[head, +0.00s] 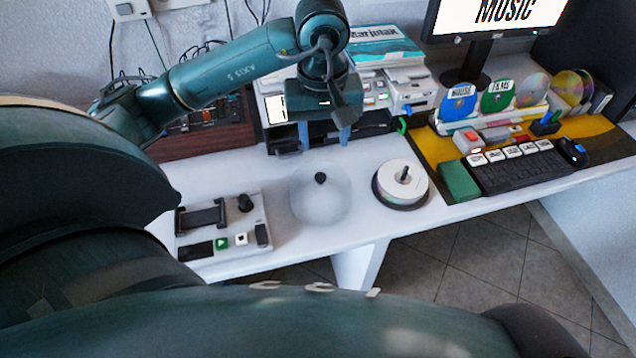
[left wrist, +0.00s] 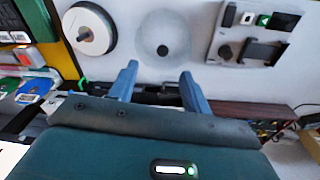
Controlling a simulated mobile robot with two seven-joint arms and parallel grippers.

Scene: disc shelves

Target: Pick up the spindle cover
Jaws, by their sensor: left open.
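The spindle cover (head: 320,204) is a clear dome with a black knob on top, standing upright on the white table in the middle of the head view. It also shows in the left wrist view (left wrist: 165,38), beyond my fingertips. My left gripper (head: 324,134) points down above the back of the table, behind the cover and apart from it. Its two blue fingers are spread and empty in the left wrist view (left wrist: 159,72). The spindle (head: 401,183), with a stack of white discs on a black base, stands uncovered to the right of the cover. My right gripper is not in view.
A grey device (head: 222,228) with buttons stands left of the cover. Grey machines (head: 412,92) stand at the back. A keyboard (head: 515,170), a green box (head: 459,181) and upright discs (head: 496,95) are on the right. The table's front edge is close to the cover.

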